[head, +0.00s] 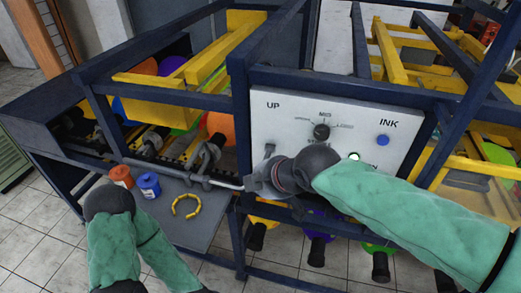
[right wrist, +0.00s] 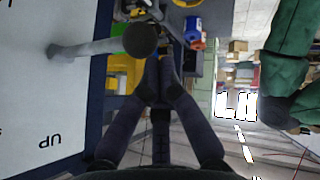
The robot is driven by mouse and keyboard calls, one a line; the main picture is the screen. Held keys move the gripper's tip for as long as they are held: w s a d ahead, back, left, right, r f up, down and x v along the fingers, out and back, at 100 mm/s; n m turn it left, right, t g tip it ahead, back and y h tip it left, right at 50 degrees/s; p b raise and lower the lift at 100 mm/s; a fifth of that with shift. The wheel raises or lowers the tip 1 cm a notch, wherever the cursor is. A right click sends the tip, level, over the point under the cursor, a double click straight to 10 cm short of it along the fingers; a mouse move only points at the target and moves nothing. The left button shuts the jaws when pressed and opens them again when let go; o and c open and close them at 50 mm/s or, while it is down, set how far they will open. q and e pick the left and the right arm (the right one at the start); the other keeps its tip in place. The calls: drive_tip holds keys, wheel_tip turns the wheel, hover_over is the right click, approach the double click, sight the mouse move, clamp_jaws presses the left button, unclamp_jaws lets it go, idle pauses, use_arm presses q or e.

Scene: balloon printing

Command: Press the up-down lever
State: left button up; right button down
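The white control panel (head: 300,115) carries the "UP" label, and the grey up-down lever (head: 268,151) sticks out below it. In the right wrist view the lever's pale stem (right wrist: 85,48) comes out of the panel and ends in a dark round knob (right wrist: 140,39). My right gripper (right wrist: 161,64) has its fingertips together, just short of the knob in that view; I cannot tell whether they touch it. In the head view the right gripper (head: 255,181) is in front of the panel's lower left. My left arm ends at the lower left (head: 108,202); its fingers are hidden.
A dial (head: 321,131), a blue button (head: 382,140) and a lit green button (head: 354,156) are on the panel. A red bottle (head: 121,176), a blue bottle (head: 149,185) and a yellow ring (head: 186,206) are on the grey shelf (head: 205,230). Dark blue frame bars surround the panel.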

use_arm(q)
wheel_tip(320, 180, down, 14)
drive_tip(key=b, duration=1.3)
drive_tip(key=shift+f, duration=0.2)
use_arm(e)
wheel_tip(320, 180, down, 10)
drive_tip(key=n+t, duration=0.1)
drive_tip(key=t, duration=0.2)
drive_tip(key=shift+w+d+h, duration=0.15)
drive_tip(key=shift+w+h, duration=0.15)
drive_tip(key=shift+w, duration=0.15)
use_arm(q)
drive_tip(key=shift+s, duration=0.1)
use_arm(e)
drive_tip(key=shift+r, duration=0.1)
